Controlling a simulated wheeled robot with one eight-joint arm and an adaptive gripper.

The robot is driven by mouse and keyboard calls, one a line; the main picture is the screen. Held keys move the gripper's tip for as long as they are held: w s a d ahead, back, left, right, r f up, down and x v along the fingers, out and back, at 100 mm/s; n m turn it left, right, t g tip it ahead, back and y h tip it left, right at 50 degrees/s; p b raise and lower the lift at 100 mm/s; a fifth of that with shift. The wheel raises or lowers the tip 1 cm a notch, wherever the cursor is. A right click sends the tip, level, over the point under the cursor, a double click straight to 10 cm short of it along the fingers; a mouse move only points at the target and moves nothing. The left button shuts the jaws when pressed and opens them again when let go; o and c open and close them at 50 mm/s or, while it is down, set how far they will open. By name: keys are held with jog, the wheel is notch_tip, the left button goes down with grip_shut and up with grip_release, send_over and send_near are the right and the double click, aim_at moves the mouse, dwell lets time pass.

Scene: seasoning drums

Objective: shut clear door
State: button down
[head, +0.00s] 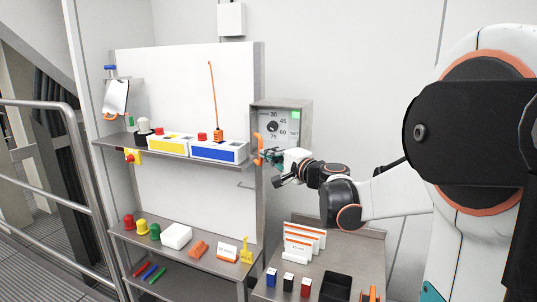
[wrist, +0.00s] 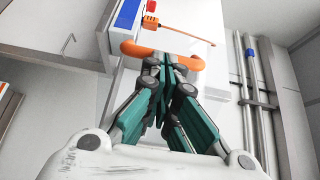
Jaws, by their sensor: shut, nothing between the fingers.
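A grey box (head: 290,115) with a dial marked 30, 45, 60 and 75 is fixed at the right end of the shelving. A clear door is hard to make out; I cannot tell its exact angle. An orange curved handle (head: 257,150) stands at the box's left edge. In the wrist view the orange handle (wrist: 130,48) curves behind my fingertips. My gripper (head: 274,160) is shut and empty, at the handle by the box's lower left; it also shows in the wrist view (wrist: 165,64). I cannot tell whether it touches the handle, whose middle is hidden by the fingers.
An upper shelf (head: 150,147) holds a yellow-and-white bin (head: 170,142), a blue-and-white bin (head: 220,151) and an orange tool with a long rod (head: 217,133). A lower shelf (head: 145,242) carries coloured caps. A side table (head: 340,262) with cards and small bottles stands below my arm.

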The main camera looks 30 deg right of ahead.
aim_at(253, 144)
jog(key=w+m+h+b, duration=0.1)
jog(key=w+h, duration=0.1)
jog(key=w+a+m+h, duration=0.1)
jog(key=w+h, duration=0.1)
jog(key=shift+w+a+m+b, duration=0.15)
jog(key=shift+a+m+b, duration=0.05)
jog(key=shift+m+b, duration=0.2)
jog(key=w+b, duration=0.1)
jog(key=w, duration=0.3)
jog(key=w+d+b, duration=0.1)
jog(key=w, duration=0.2)
jog(key=shift+w+b, duration=0.1)
jog(key=shift+b, duration=0.2)
jog(key=shift+w+d+r+b, duration=0.15)
jog(key=shift+w+d, duration=0.15)
jog(key=shift+w, duration=0.25)
jog(key=shift+w+d+f+b, duration=0.15)
jog(key=shift+w+d, duration=0.15)
jog(key=shift+w, duration=0.2)
jog(key=shift+r, duration=0.1)
jog(key=shift+a, duration=0.1)
